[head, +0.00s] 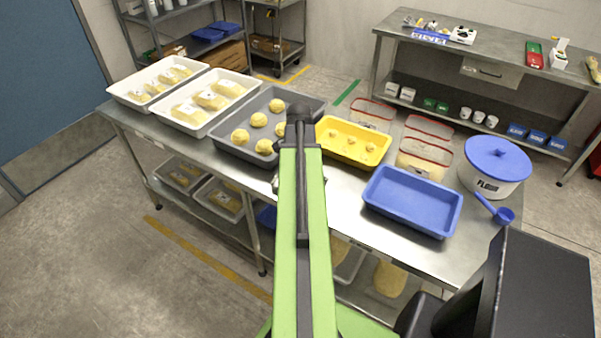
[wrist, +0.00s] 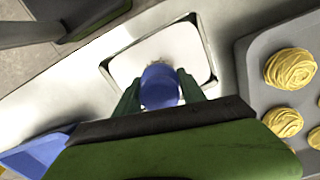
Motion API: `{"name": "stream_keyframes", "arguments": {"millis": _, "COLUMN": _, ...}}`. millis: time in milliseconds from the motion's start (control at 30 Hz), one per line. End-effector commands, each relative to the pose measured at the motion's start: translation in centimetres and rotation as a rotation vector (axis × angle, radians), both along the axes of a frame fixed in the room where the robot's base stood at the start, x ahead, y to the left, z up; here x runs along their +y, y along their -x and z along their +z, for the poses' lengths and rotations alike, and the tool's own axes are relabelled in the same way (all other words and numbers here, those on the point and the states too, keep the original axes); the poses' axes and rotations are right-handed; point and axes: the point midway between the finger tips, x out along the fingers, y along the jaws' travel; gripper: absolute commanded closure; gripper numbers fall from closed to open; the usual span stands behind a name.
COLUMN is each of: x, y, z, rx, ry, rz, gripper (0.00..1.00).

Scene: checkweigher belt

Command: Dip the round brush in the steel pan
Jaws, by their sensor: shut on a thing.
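The steel pan (wrist: 128,68) is a shallow, shiny rectangular pan on the metal table in the wrist view. My gripper (wrist: 160,84) is shut on the round brush (wrist: 160,92), whose blue rounded body shows between the dark green fingers. The brush is over the near part of the pan in that view. Its bristle end is hard to make out, and I cannot tell whether it touches the pan floor. In the head view my green arm hides the gripper, the brush and most or all of the pan.
A grey tray of dough rounds (head: 258,125) is left of my arm, with white trays (head: 205,127) beyond. A yellow tray (head: 352,122), an empty blue tray (head: 410,205), a flour tub (head: 492,178) and a blue scoop (head: 504,214) are on the right.

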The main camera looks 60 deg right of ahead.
Motion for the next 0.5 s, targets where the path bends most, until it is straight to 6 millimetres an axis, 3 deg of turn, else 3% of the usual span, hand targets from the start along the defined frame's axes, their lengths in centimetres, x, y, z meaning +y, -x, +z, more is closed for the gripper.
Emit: {"name": "stream_keyframes", "arguments": {"millis": 500, "x": 0.01, "y": -0.01, "z": -0.71, "rx": 0.0, "ry": 0.0, "rz": 0.0, "gripper": 0.85}}
